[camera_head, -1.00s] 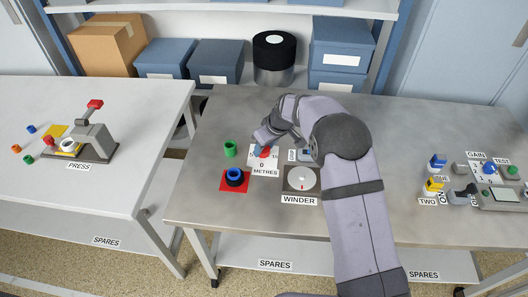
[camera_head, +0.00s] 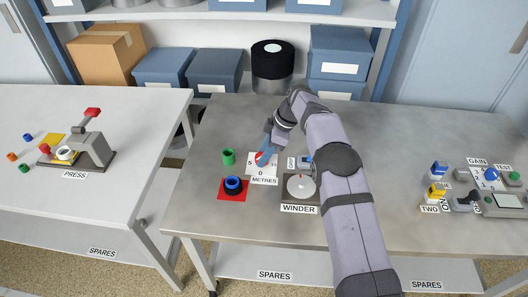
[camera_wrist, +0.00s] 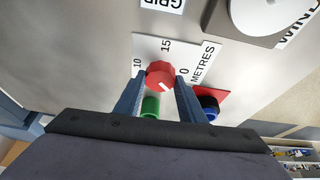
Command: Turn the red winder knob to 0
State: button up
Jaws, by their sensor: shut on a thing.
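The red winder knob (camera_wrist: 160,74) sits on a white dial card (camera_wrist: 150,47) marked 10, 15 and 0 in the wrist view. The 5 is hidden there but shows in the head view. The white mark on the knob points to the lower right in the wrist view, between the 0 and the hidden 5 side. My gripper (camera_wrist: 161,80) is shut on the knob, one blue finger on each side. In the head view my gripper (camera_head: 265,154) reaches down to the knob (camera_head: 260,158) and partly covers it.
A green cup (camera_head: 228,157) and a blue ring on a red square (camera_head: 233,194) stand left of the dial card. The winder disc (camera_head: 301,187) is to its right, below my arm. Coloured switches and a panel (camera_head: 508,202) are at the far right.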

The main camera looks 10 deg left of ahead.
jog(key=shift+n, duration=0.4)
dwell(0.3)
jog(key=o, duration=1)
jog(key=shift+o, duration=0.2)
jog(key=v, duration=0.7)
jog(key=shift+w+r, duration=0.1)
jog(key=shift+r, duration=0.1)
